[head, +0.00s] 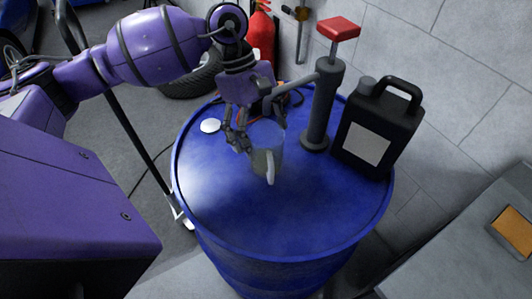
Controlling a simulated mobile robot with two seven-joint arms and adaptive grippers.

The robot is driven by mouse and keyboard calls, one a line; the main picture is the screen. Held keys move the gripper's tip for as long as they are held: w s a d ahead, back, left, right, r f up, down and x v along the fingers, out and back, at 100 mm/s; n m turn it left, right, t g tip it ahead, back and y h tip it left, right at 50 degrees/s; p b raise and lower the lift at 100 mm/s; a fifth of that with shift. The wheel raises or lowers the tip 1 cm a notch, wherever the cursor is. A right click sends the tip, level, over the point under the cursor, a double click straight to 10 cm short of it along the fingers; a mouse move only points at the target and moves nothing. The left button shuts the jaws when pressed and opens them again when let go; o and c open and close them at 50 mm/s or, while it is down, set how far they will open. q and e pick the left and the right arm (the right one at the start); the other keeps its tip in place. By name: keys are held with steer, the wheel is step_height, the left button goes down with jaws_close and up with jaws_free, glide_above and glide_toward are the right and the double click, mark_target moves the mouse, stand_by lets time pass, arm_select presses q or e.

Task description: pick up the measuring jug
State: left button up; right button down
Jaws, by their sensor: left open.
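The measuring jug (267,150) stands upright on the blue drum's top (290,215). It is grey and translucent, with a pale handle facing the camera. My left gripper (252,138) reaches down from above at the jug's far left side. Its fingers are open, one at the jug's left and others partly hidden behind the jug. I cannot tell whether they touch it. My right gripper is not in view.
A grey hand pump with a red handle (338,29) stands right of the jug, close to my gripper. A black canister (379,128) stands at the drum's right edge. A small white disc (210,126) lies to the left. The drum's front is clear.

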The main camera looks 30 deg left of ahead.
arm_select(q)
steer(key=shift+d+f, duration=0.15)
steer(key=shift+f, duration=0.25)
steer(key=shift+c, duration=0.5)
steer(key=c, duration=1.8)
steer(key=shift+r, duration=0.25)
